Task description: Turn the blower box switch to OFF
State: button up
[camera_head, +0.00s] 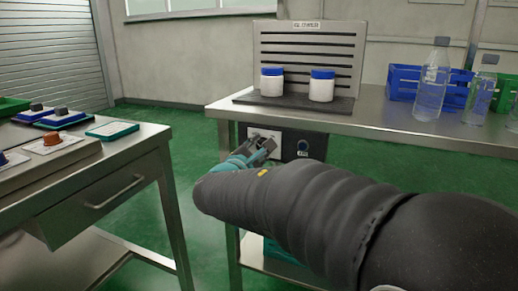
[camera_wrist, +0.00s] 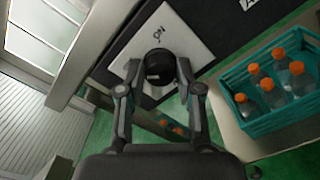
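The blower box (camera_head: 285,152) is a dark box mounted under the front of the steel table, with a pale switch plate at its left. In the wrist view the white plate (camera_wrist: 180,38) carries a round black switch knob (camera_wrist: 159,66) with "ON" printed beside it. My gripper (camera_head: 265,145) is in front of the plate in the head view and hides part of it. In the wrist view my gripper (camera_wrist: 159,72) has its two fingers apart, one on each side of the knob, with a visible gap. The knob's pointer direction is unclear.
Two white jars with blue lids (camera_head: 271,82) stand on the table (camera_head: 385,118) before a slotted panel (camera_head: 305,45). Bottles (camera_head: 432,80) and a blue crate (camera_head: 402,82) are at the right. A teal crate of orange-capped bottles (camera_wrist: 275,122) sits lower. A control desk (camera_head: 120,160) stands left.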

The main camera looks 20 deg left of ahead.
jog(key=shift+o, duration=1.3)
jog(key=shift+s, duration=0.1)
jog(key=s+a, duration=0.1)
jog(key=s, duration=1)
jog(key=shift+s, duration=0.4)
